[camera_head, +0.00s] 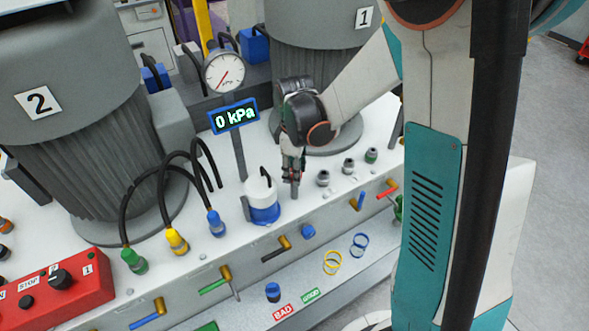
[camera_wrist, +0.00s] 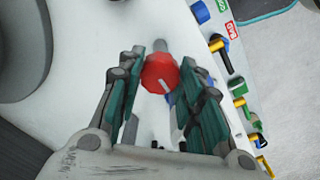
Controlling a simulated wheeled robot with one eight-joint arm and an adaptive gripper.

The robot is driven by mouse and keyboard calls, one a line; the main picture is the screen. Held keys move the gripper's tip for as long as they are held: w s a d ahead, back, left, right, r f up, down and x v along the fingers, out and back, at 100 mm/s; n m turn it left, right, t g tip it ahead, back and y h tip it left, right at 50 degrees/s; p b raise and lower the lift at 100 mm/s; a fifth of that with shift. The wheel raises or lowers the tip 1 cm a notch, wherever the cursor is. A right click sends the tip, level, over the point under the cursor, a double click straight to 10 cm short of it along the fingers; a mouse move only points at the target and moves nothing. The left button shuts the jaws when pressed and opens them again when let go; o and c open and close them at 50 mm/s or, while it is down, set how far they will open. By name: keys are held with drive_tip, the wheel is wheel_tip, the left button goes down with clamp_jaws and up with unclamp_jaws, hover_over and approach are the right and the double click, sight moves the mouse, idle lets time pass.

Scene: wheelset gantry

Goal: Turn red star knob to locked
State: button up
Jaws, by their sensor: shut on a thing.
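The red star knob (camera_wrist: 160,73) shows in the wrist view between the two teal-padded fingers of my gripper (camera_wrist: 162,68). A pale line on it points toward the lower right. A grey cylindrical piece shows just beyond it. In the head view my gripper (camera_head: 292,172) points down over the white deck, right of the white-and-blue container (camera_head: 263,203). Only small bits of red show between its fingers there, so most of the knob is hidden. My gripper is shut on the knob. I cannot read any locked marking.
The container stands close left of my gripper, and several grey fittings (camera_head: 323,178) stand to its right. A gauge (camera_head: 224,71) and a "0 kPa" display (camera_head: 234,116) are behind left. Large grey motors 2 (camera_head: 60,100) and 1 (camera_head: 300,30) stand behind. Valve handles (camera_head: 275,250) line the front.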

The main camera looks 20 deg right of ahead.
idle(0.4)
drive_tip(key=o, duration=1.1)
drive_tip(key=shift+r, duration=0.1)
wheel_tip(320, 180, up, 12)
drive_tip(key=shift+f, duration=0.1)
drive_tip(key=s+r+m+t, duration=0.2)
drive_tip(key=s+m, duration=0.1)
drive_tip(key=s, duration=0.2)
drive_tip(key=s+r+m+t, duration=0.2)
drive_tip(key=s+m, duration=0.2)
drive_tip(key=s, duration=0.2)
drive_tip(key=s+r+m+t, duration=0.1)
drive_tip(key=s+m+t, duration=0.2)
drive_tip(key=s, duration=0.3)
drive_tip(key=shift+s+d+r+m, duration=0.1)
drive_tip(key=shift+s+r+m, duration=0.1)
drive_tip(key=shift+r+m, duration=0.25)
